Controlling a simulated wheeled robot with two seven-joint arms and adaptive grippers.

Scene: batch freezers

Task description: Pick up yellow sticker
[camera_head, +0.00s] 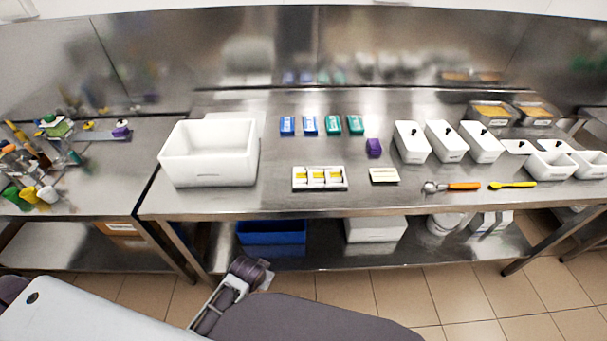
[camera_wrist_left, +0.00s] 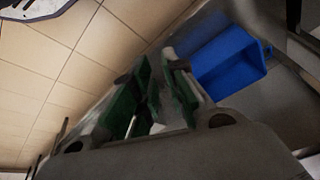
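A white holder (camera_head: 320,186) stands near the front edge of the steel table, with several small yellow patches in a row on it that look like the yellow stickers (camera_head: 319,175). A pale cream card (camera_head: 384,175) with dark print lies just right of it. In the left wrist view my left gripper (camera_wrist_left: 157,75) is open, its two green-padded fingers apart and nothing clearly held between them. It is low, near the blue bin, away from the holder. My right gripper is in neither view.
The steel table (camera_head: 270,200) also bears a large white bin (camera_head: 208,155), blue and green packets, a purple block (camera_head: 374,147), white tubs, an orange-handled scoop (camera_head: 463,186) and a yellow spatula (camera_head: 513,185). A blue bin (camera_head: 272,231) sits on the lower shelf; it shows in the left wrist view (camera_wrist_left: 230,62).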

